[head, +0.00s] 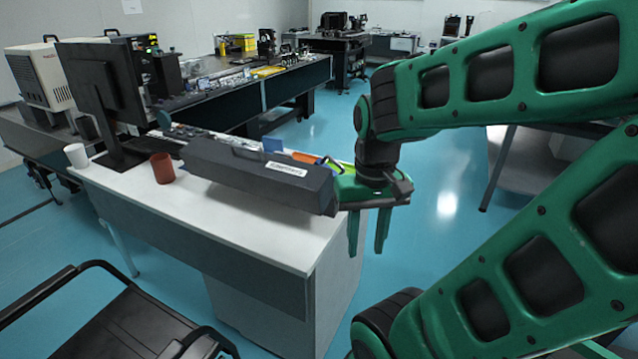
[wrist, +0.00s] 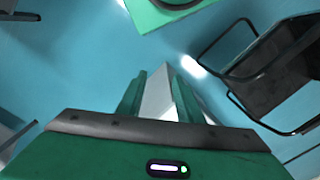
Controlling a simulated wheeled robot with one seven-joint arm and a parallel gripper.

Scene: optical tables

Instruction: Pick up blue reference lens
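A small blue plate-like piece (head: 272,145) stands up behind the long dark box on the white desk. It may be the blue reference lens, but it is too small to tell. A second small blue piece (head: 164,118) shows near the monitor. My gripper (head: 368,240) hangs fingers-down off the right end of the desk, to the right of the box. Its two green fingers are apart with nothing between them. In the wrist view my gripper (wrist: 158,90) is also open, with floor and a pale surface beyond. No lens shows in the wrist view.
The long dark box (head: 255,176) lies across the white desk (head: 225,220), close to my gripper. A red-brown cup (head: 162,168), a white cup (head: 76,156) and a monitor (head: 103,90) stand at left. A black chair (head: 120,325) is in front. Blue floor lies right of the desk.

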